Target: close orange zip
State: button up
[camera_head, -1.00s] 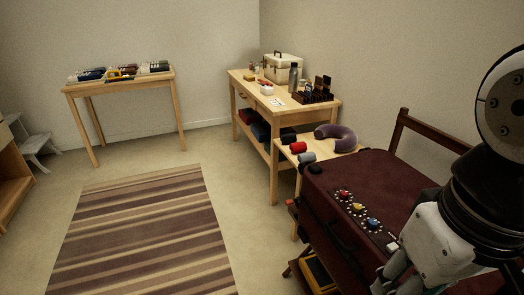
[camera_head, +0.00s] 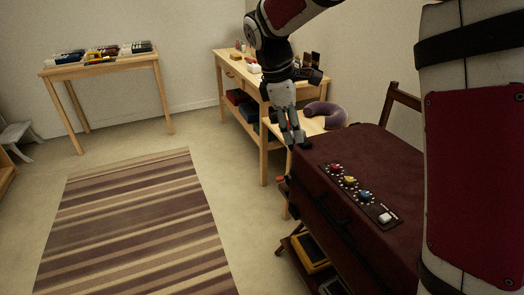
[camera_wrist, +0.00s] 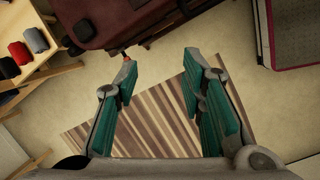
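The dark red suitcase (camera_head: 385,160) lies on a stand at the right, with a black handle on its long side; its edge also shows at the top of the wrist view (camera_wrist: 98,22). A small orange-red piece (camera_head: 281,179) sticks out at its far left side; whether it is the orange zip's pull I cannot tell. My gripper (camera_head: 291,143) points down by the suitcase's far left corner. In the wrist view my gripper (camera_wrist: 160,62) is open, its teal-padded fingers wide apart with nothing between. A small red bit (camera_wrist: 126,55) shows at the left fingertip, partly hidden.
A panel with red, yellow and blue knobs (camera_head: 350,181) lies on the suitcase top. A purple neck pillow (camera_head: 326,114) sits on a small wooden table behind. A yellow case (camera_head: 310,252) is below the suitcase. The striped rug (camera_head: 140,225) and floor at left are free.

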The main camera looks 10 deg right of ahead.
aim_at(279, 178)
jog(key=w+a+f+n+h+b, duration=0.1)
jog(key=w+a+f+n, duration=0.15)
jog(key=w+f, duration=0.4)
jog(key=w+a+f+n, duration=0.2)
jog(key=w+f+n, duration=0.2)
jog(key=w+f, duration=0.3)
jog(key=b+x, duration=0.1)
jog(key=x, duration=0.3)
jog(key=b+x, duration=0.1)
jog(key=x, duration=0.4)
jog(key=b+x, duration=0.1)
jog(key=x, duration=0.4)
jog(key=shift+s+a+f, duration=0.25)
jog(key=shift+s, duration=0.15)
grip_shut()
